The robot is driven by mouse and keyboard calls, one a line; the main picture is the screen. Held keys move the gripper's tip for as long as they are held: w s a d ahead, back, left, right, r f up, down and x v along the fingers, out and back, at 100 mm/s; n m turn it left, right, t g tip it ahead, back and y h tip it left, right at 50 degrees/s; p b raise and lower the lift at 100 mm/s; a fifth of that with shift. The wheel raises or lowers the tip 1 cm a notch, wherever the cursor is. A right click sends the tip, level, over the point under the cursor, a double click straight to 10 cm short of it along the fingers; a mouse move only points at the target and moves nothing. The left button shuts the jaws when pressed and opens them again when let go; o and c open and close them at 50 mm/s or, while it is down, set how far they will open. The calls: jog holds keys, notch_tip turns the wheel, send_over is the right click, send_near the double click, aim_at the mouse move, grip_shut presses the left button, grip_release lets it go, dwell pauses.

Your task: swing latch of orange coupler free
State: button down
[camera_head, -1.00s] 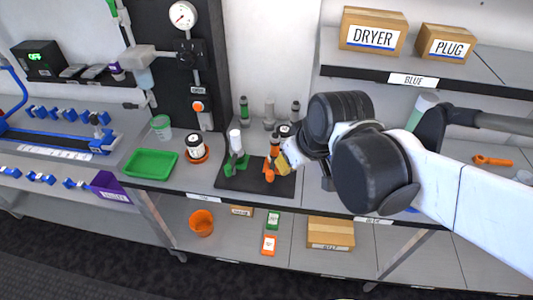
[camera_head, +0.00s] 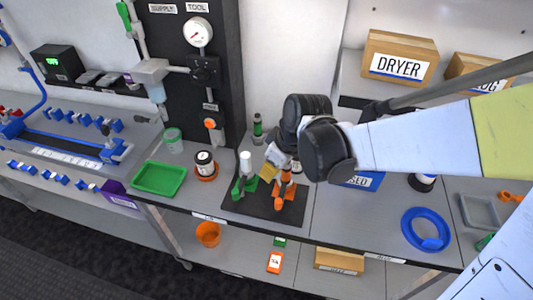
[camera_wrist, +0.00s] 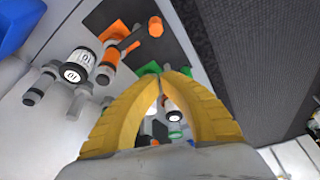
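The orange coupler (camera_head: 284,188) stands on the dark mat (camera_head: 262,211) on the bench, with an orange piece low at its front. In the wrist view its orange parts (camera_wrist: 117,30) are at upper left, apart from my fingers. The latch cannot be told apart clearly. The green coupler (camera_head: 243,187) with a white top stands left of it; green parts (camera_wrist: 150,68) show behind my fingertips in the wrist view. My gripper (camera_head: 266,181) has yellow fingers just left of the orange coupler, above the mat. In the wrist view its fingertips (camera_wrist: 162,76) meet, with nothing seen held.
A green tray (camera_head: 159,179) and a white jar on an orange base (camera_head: 205,166) are to the left. Dark-capped fittings (camera_head: 257,129) stand behind the mat. My arm covers part of the right bench.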

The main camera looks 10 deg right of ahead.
aim_at(281, 193)
jog(key=b+x, duration=0.4)
jog(key=x, duration=0.6)
jog(key=shift+w+f, duration=0.1)
jog(key=shift+f, duration=0.25)
jog(key=s+d, duration=0.2)
jog(key=shift+s+d+r, duration=0.3)
jog(key=shift+d+r, duration=0.05)
jog(key=shift+r, duration=0.05)
jog(key=shift+s+d, duration=0.1)
jog(key=shift+b, duration=0.3)
